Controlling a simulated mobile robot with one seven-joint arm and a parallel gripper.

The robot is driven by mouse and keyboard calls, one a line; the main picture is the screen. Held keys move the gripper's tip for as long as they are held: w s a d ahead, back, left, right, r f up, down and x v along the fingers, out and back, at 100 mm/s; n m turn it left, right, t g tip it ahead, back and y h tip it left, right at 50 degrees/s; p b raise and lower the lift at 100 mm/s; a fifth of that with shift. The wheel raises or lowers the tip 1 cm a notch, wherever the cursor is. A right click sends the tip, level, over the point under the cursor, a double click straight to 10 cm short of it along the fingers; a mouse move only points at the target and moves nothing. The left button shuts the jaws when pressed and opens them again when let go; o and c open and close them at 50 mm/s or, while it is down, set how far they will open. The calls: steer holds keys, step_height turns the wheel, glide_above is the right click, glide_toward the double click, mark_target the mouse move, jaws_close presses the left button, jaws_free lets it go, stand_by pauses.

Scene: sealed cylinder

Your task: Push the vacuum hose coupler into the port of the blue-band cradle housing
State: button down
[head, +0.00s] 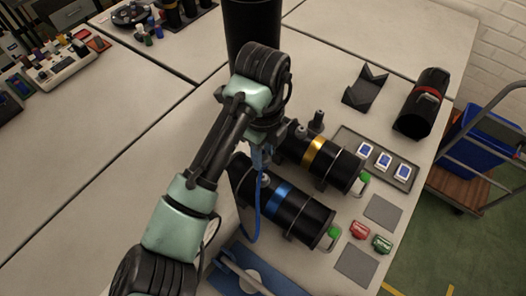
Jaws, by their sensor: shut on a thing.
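The blue-band cradle housing (300,207) is a black cylinder lying on the table with a blue band around its middle and a green piece at its right end. A small grey fitting (265,181) stands on its upper side; it may be the port. My gripper (262,146) is above the upper left part of this housing. It is shut on the vacuum hose coupler, which is mostly hidden under my wrist. The blue hose (257,205) hangs from there past the housing's left part. I cannot tell whether the coupler touches the port.
A yellow-band cylinder (315,152) lies just behind the blue one. A tray with blue-marked cards (400,170), a red-band cylinder (422,103), a black V-shaped cradle (366,88), red (359,229) and green (382,244) tags are to the right. A blue-based fixture (240,272) stands in front.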

steer(key=shift+f, duration=0.15)
step_height(320, 180, down, 6)
steer(key=b, duration=0.5)
steer(key=shift+r, duration=0.2)
steer(key=shift+r+p, duration=0.1)
steer(key=shift+p, duration=0.35)
stand_by(1.9)
stand_by(0.4)
steer(key=shift+c, duration=2.3)
jaws_free()
